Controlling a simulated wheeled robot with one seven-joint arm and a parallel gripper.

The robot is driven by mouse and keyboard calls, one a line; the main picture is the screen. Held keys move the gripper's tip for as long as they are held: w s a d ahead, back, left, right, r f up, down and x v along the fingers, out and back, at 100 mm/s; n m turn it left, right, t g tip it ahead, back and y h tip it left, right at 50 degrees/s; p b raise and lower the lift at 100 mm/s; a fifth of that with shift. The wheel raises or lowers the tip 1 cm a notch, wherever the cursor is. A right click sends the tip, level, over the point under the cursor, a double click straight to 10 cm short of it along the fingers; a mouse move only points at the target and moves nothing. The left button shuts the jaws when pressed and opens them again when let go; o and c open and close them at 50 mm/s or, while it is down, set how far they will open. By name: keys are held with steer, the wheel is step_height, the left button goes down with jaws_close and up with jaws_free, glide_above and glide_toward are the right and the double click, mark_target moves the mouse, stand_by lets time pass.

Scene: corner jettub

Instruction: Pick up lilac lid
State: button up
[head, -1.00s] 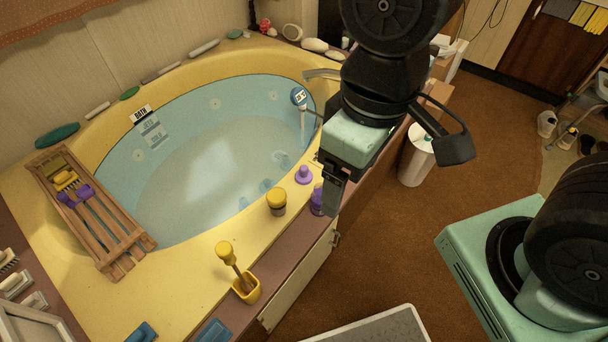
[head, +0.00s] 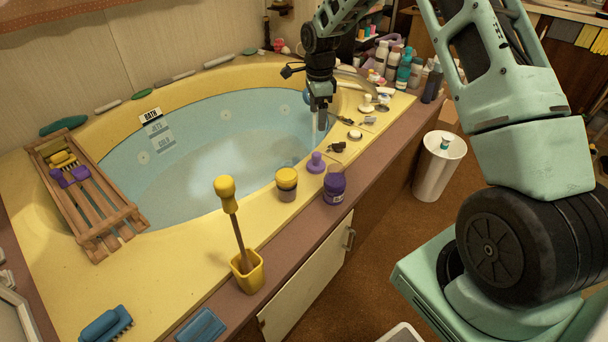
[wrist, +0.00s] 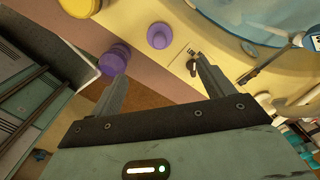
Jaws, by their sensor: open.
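The lilac lid (head: 316,163), a small purple disc with a knob, sits on the yellow tub rim between a yellow-lidded jar (head: 287,183) and a purple jar (head: 334,187). In the wrist view the lilac lid (wrist: 159,37) lies just beyond the fingertips, roughly between their lines, with the purple jar (wrist: 115,58) left of it, near the left finger. My gripper (head: 319,122) is open and empty, raised above the tub's edge behind the lid in the head view; its spread fingers also show in the wrist view (wrist: 162,68).
Small items (head: 338,147) lie on the rim right of the lid, and several bottles (head: 404,70) crowd the far corner. A brush in a yellow holder (head: 247,272) stands in front. The water-filled tub (head: 215,150) is at left; a white bin (head: 438,165) stands on the floor.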

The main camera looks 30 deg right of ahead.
mark_target(317, 154)
step_height(317, 154, down, 12)
steer(key=shift+w+r+b, duration=0.1)
steer(key=shift+r+b, duration=0.1)
steer(key=shift+b, duration=0.85)
steer(key=shift+d+f+b, duration=0.15)
steer(key=shift+f+b, duration=0.55)
steer(key=shift+f, duration=2.1)
steer(key=c, duration=0.6)
